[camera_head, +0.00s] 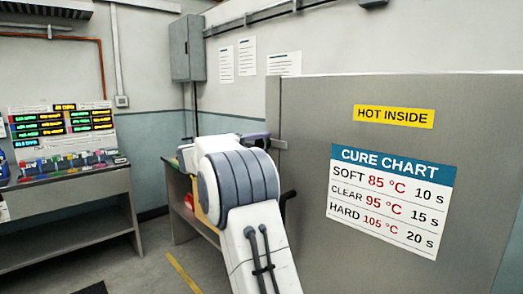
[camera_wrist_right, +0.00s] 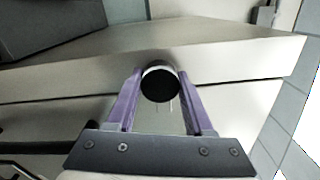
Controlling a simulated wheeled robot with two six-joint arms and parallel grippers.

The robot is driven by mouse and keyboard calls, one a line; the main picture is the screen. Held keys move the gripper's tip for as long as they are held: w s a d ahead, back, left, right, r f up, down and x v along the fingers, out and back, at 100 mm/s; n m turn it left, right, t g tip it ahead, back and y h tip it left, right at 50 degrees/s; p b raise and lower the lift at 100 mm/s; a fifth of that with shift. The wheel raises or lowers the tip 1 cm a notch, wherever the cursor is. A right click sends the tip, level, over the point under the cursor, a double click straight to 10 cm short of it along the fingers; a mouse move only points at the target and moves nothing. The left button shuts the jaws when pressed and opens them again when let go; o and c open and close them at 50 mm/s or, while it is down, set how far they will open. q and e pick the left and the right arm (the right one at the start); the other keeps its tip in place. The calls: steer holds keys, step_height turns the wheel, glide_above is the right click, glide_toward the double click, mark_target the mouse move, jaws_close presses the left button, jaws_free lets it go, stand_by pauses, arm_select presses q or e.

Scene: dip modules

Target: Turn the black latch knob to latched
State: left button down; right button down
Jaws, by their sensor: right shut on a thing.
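The black latch knob (camera_wrist_right: 160,86) is round with a pale rim and sits on a grey metal face in the right wrist view. My right gripper (camera_wrist_right: 160,76) has its two purple fingers on either side of the knob and is shut on it. The knob is hidden there. I cannot read the latch's position. My left gripper is in neither view.
The grey panel (camera_head: 310,120) carries a cure chart (camera_head: 390,200) and a yellow "HOT INSIDE" label (camera_head: 394,116). A black handle (camera_head: 288,196) sticks out beside my arm. A bench (camera_head: 70,183) with coloured displays stands left. Floor between is clear.

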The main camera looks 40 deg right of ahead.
steer(key=shift+f, duration=0.1)
stand_by(0.3)
steer(key=shift+c, duration=1.5)
jaws_free()
steer(key=shift+a, duration=0.1)
steer(key=a+b, duration=0.1)
steer(key=a, duration=0.9)
steer(key=shift+a+b, duration=0.15)
steer(key=shift+b, duration=0.2)
steer(key=shift+w, duration=0.1)
